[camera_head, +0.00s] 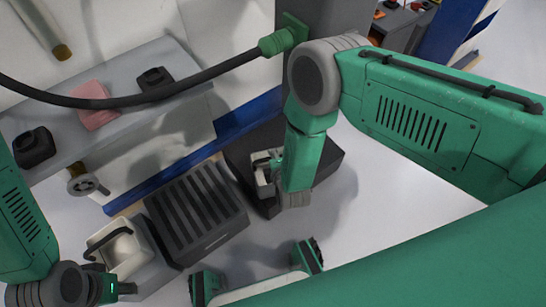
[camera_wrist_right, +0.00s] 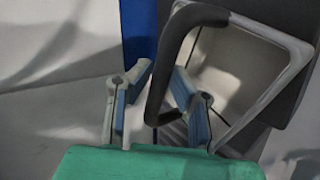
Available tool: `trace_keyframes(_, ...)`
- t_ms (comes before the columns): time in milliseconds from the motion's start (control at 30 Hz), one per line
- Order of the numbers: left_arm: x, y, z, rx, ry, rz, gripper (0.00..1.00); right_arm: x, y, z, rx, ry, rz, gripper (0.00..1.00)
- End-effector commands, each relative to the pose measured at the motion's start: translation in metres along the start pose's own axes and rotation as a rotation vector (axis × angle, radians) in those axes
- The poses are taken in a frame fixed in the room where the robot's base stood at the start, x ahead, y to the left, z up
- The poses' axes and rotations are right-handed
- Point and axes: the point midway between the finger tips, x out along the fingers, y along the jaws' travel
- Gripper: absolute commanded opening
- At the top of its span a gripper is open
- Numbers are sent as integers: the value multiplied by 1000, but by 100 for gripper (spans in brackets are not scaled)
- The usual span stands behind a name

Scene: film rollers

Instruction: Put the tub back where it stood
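A pale tub with a dark loop handle fills the right of the right wrist view; its rim (camera_wrist_right: 275,97) and inside show. The handle (camera_wrist_right: 160,85) passes between the two blue-padded fingers of my right gripper (camera_wrist_right: 162,75), which stand apart. In the head view my right gripper is mostly hidden by its arm, and a small pale shape (camera_head: 262,176), probably this tub, shows beside it over a black block. Another white tub (camera_head: 128,248) with a black handle stands on a grey box at lower left. My left gripper (camera_head: 128,288) is just below that tub; its fingers are unclear.
A dark slatted box (camera_head: 196,213) stands between the left tub and the black block (camera_head: 322,160). A grey shelf (camera_head: 125,75) holds a pink block (camera_head: 94,105) and black items. A black cable hangs across it. Pale floor (camera_head: 390,200) is clear at the right.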

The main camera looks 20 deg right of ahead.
Motion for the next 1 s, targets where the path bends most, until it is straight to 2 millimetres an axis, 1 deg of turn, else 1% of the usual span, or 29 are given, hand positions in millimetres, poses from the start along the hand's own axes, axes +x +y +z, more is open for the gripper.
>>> trace_keyframes(367,-1,0,0,0,0,0,29,-2,2,0,0,0,0,26)
trace_keyframes(467,-8,0,0,0,0,0,29,-14,3,-1,-2,1,-3,26)
trace_keyframes(567,-20,0,-1,0,0,0,29,-33,4,-1,-2,2,-4,26)
trace_keyframes(800,-45,0,-2,0,0,0,29,-86,5,-1,-2,2,-3,26)
trace_keyframes(900,-52,0,-3,0,0,0,29,-102,4,0,-2,2,-2,26)
trace_keyframes(1000,-56,0,-3,0,0,0,29,-113,3,-1,-1,1,-1,26)
